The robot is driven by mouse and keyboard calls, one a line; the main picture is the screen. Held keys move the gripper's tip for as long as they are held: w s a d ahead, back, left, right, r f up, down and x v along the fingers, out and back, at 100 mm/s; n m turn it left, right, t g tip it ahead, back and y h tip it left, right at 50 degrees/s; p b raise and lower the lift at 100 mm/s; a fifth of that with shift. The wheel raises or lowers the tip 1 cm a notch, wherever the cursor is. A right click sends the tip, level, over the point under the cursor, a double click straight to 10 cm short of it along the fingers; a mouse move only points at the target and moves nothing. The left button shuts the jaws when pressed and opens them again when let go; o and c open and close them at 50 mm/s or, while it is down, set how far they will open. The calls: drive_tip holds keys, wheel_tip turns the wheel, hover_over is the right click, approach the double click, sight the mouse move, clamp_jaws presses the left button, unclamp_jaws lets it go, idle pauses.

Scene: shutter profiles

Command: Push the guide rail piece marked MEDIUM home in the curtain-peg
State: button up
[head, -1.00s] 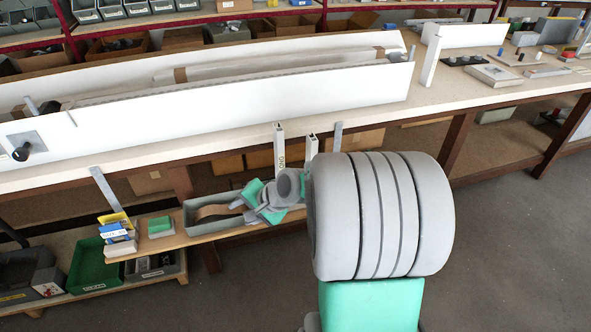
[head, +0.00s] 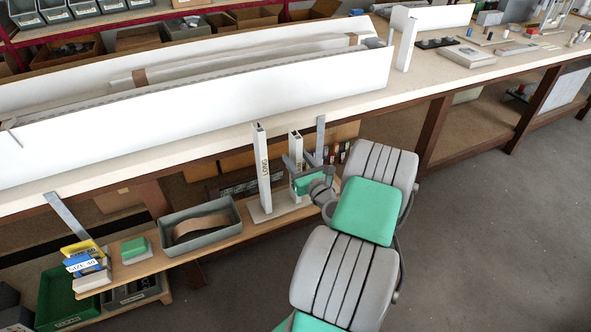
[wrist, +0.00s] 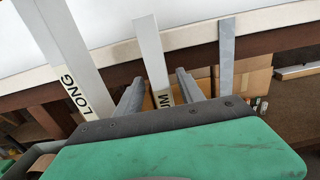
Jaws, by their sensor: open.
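The MEDIUM guide rail piece (head: 295,150) is a white upright profile, shorter than the LONG piece (head: 262,165) to its left. In the wrist view the middle profile (wrist: 151,50) shows only the end of its marking; its lower part is hidden by my gripper. My gripper (wrist: 158,82) is open, with one finger on each side of this profile and gaps visible. In the head view my gripper (head: 300,170) is at the MEDIUM piece and hides part of it. The peg and the foot of the piece cannot be made out.
A grey metal strip (head: 320,140) stands just right of the MEDIUM piece. A grey tray (head: 232,232) sits left on the low wooden shelf (head: 185,252). The white-topped bench (head: 150,152) runs behind. Open floor lies to the right.

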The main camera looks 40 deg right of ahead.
drive_tip(key=x, duration=0.4)
drive_tip(key=shift+d+r, duration=0.1)
drive_tip(key=shift+d, duration=0.05)
drive_tip(key=shift+c, duration=0.5)
clamp_jaws()
idle(0.6)
